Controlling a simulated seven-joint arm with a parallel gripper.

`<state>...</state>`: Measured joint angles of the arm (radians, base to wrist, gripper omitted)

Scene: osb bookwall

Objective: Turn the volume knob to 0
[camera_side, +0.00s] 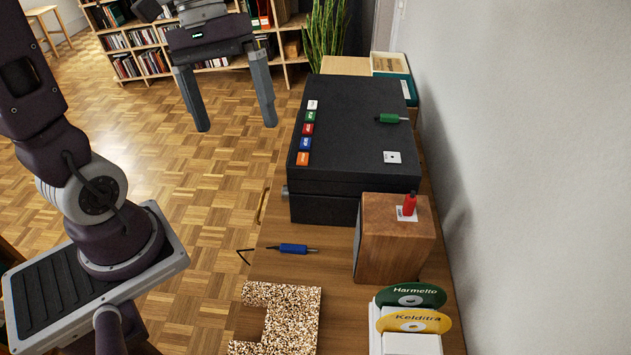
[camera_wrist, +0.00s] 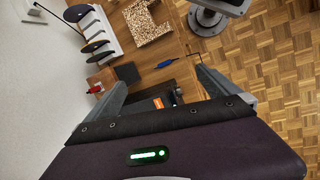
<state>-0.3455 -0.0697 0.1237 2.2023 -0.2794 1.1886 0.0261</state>
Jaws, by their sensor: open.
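The black box (camera_side: 345,125) lies on the wooden desk in the side view, with a row of coloured labels (camera_side: 305,130) along its left edge. A small grey round part (camera_side: 286,190), which looks like the knob, sticks out at its lower left corner. Its setting is too small to read. My gripper (camera_side: 236,125) is open and empty, fingers pointing down, in the air to the left of the box. In the wrist view my gripper (camera_wrist: 160,82) has its fingers apart, with part of the dark box (camera_wrist: 150,92) between them.
A wooden block (camera_side: 390,240) with a red-handled tool (camera_side: 409,203) stands before the box. A green-handled tool (camera_side: 390,118) is on the box, a blue one (camera_side: 294,249) on the desk. A speckled piece (camera_side: 280,315) and disc holder (camera_side: 405,335) are at the front. The wall is right.

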